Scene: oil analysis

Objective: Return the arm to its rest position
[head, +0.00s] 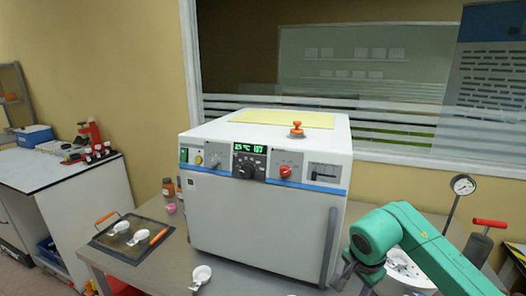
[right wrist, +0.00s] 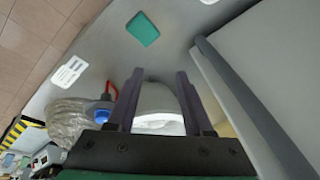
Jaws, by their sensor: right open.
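My right arm (head: 435,245) is green and comes in from the lower right in the head view. Its gripper (head: 354,280) points down in front of the white machine's right side. In the right wrist view the gripper (right wrist: 160,76) has its two dark fingers spread apart. A rounded grey-white object (right wrist: 156,97) shows between and beyond the fingers; I cannot tell whether they touch it. My left gripper is not in view.
The white oven-like machine (head: 262,225) has a closed door and fills the middle. A white dish (head: 415,275) and gauge (head: 463,185) are right. A green block (right wrist: 142,29) lies apart.

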